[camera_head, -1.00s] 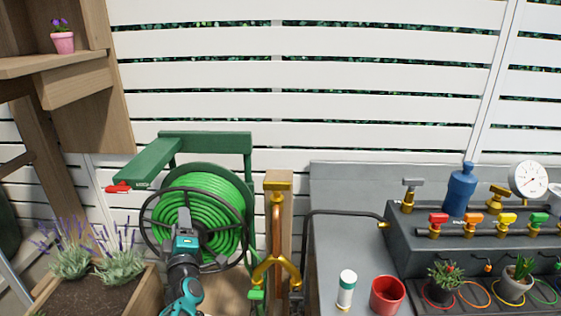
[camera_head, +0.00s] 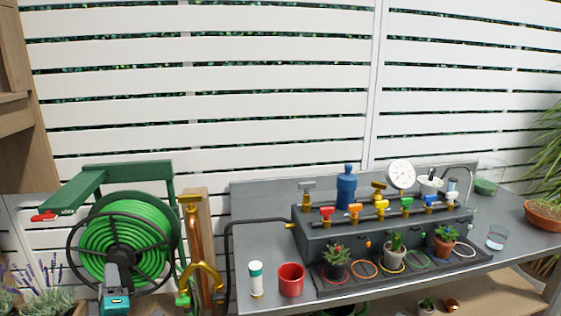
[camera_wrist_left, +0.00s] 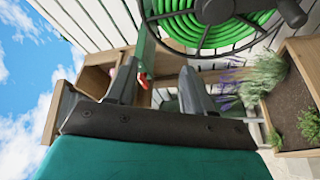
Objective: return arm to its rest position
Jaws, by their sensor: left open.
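My left arm comes in at the bottom left of the head view, in front of the green hose reel (camera_head: 128,240). Its gripper points away, so the fingertips are hard to make out there. In the left wrist view my left gripper (camera_wrist_left: 160,82) has its two dark fingers spread apart, with nothing between them. The hose reel (camera_wrist_left: 215,22) also shows at the top of that view, beyond the fingers. My right gripper is in neither view.
A brass tap post (camera_head: 195,240) stands between reel and bench. A lavender planter (camera_wrist_left: 289,85) is at the right in the wrist view.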

